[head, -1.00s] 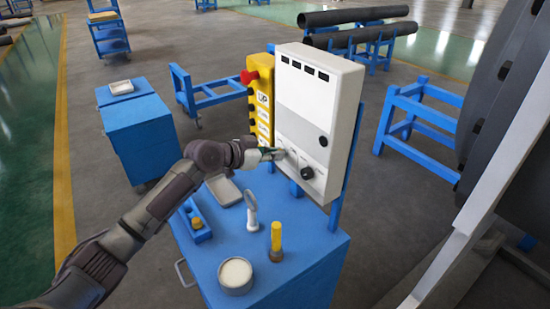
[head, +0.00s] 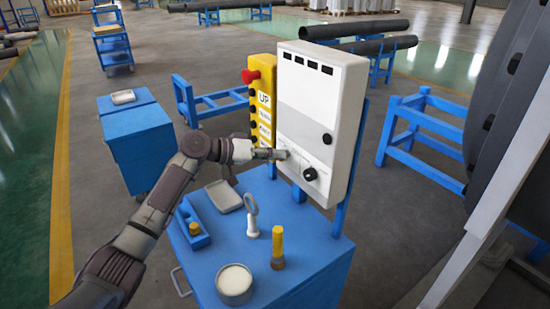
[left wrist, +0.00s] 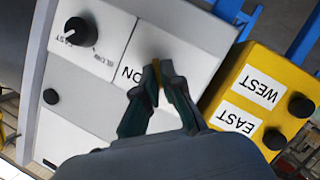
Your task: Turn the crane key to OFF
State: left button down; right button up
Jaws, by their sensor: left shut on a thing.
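The white control panel (head: 312,110) stands upright at the back of the blue cart. My left gripper (head: 285,154) reaches its lower left face. In the left wrist view the left gripper (left wrist: 164,72) has its two dark fingertips close together at the panel face, shut on the crane key. The key is almost wholly hidden between the fingers, so its angle cannot be told. The letters "ON" (left wrist: 132,76) show on the panel just left of the fingertips. "OFF" cannot be read. My right gripper is not in view.
A black knob (head: 310,174) sits right of the gripper on the panel. A yellow pendant (head: 262,105) with a red button hangs just left of the panel. The blue cart top (head: 290,262) holds a tray, a magnifier-like tool, a yellow-handled tool and a round tin.

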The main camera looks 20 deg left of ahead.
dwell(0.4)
pick_arm(q)
jog(key=c, duration=1.3)
grip_release()
jog(key=v, duration=1.2)
jog(key=shift+w+a+f, duration=0.1)
jog(key=shift+w, duration=0.05)
